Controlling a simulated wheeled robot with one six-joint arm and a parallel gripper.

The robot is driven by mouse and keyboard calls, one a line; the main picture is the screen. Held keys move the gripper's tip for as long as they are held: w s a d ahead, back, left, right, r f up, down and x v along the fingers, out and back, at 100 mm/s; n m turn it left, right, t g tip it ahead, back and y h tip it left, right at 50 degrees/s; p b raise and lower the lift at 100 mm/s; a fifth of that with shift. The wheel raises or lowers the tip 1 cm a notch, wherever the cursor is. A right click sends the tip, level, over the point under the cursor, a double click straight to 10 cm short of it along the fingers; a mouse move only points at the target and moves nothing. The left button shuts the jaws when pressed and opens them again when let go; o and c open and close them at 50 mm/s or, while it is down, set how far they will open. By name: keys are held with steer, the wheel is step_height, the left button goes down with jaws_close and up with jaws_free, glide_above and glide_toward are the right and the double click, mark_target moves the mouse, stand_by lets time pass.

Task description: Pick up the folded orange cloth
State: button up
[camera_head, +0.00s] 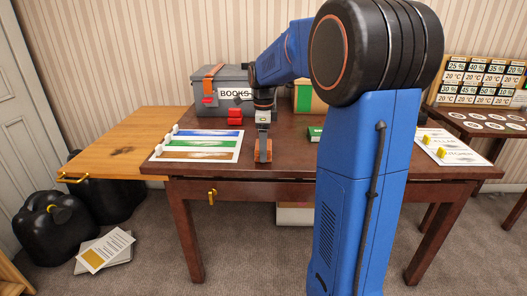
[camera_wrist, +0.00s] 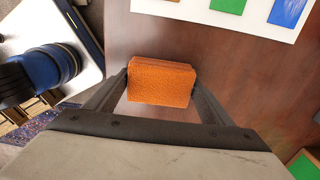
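The folded orange cloth (camera_wrist: 162,82) is a small, thick rectangular block in the wrist view. It sits between the two fingers of my gripper (camera_wrist: 160,88), which meet its left and right sides. In the head view my gripper (camera_head: 263,150) points straight down over the front part of the dark wooden table (camera_head: 290,160), with the orange cloth (camera_head: 263,155) at its fingertips. I cannot tell whether the cloth rests on the tabletop or is slightly above it.
A green item (camera_head: 315,133) lies to the right. Black bags (camera_head: 55,225) lie on the floor.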

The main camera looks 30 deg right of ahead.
steer(key=c, duration=0.5)
step_height(320, 180, up, 10)
steer(key=shift+r, duration=0.1)
steer(key=shift+o, duration=0.7)
steer(key=shift+w+a, duration=0.1)
